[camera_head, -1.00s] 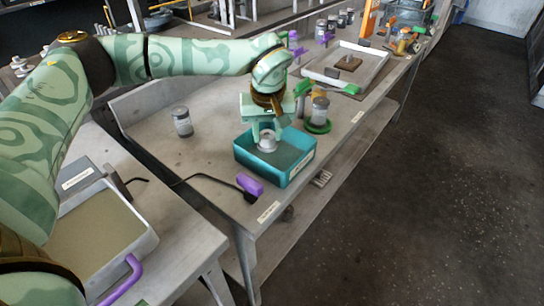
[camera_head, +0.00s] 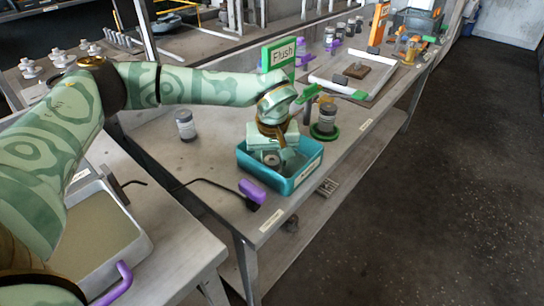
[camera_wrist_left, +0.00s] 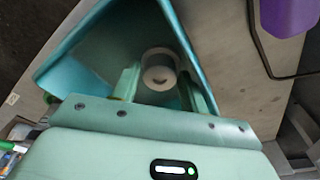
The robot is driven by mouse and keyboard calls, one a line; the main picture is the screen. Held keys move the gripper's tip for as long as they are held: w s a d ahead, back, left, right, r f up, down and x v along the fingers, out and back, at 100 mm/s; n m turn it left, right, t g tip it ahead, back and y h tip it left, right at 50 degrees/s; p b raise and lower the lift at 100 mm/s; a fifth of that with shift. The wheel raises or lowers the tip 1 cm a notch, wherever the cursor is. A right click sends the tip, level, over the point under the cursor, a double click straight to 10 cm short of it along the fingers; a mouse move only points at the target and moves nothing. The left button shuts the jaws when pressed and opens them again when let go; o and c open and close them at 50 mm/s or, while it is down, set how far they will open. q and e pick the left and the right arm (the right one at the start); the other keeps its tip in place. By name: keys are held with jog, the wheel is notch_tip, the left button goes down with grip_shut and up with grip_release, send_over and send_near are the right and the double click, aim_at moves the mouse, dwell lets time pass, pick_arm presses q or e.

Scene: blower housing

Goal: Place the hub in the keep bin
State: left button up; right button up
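The teal bin (camera_head: 294,186) stands open on the near part of the bench, with a white label on its front wall. My left gripper (camera_wrist_left: 160,80) reaches down into it. Its fingers are on either side of the hub (camera_wrist_left: 160,58), a pale grey ring-shaped part, and appear to touch it. The hub is low inside the bin; I cannot tell whether it rests on the floor. In the head view the hub (camera_head: 271,159) is partly hidden by the gripper. My right gripper is not in view.
A purple-handled tool (camera_head: 252,191) with a black cable lies beside the bin. A grey jar (camera_head: 185,125) stands behind it to the left. Another jar (camera_head: 327,116) on a green base and the green Flush sign (camera_head: 279,54) stand beyond. A white-rimmed tray (camera_head: 340,88) lies farther along.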

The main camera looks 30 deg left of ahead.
pick_arm(q)
notch_tip(320, 180, up, 12)
jog(key=s+d+p, duration=0.1)
jog(key=p, duration=0.3)
jog(key=shift+s+p, duration=0.2)
jog(key=shift+p, duration=0.15)
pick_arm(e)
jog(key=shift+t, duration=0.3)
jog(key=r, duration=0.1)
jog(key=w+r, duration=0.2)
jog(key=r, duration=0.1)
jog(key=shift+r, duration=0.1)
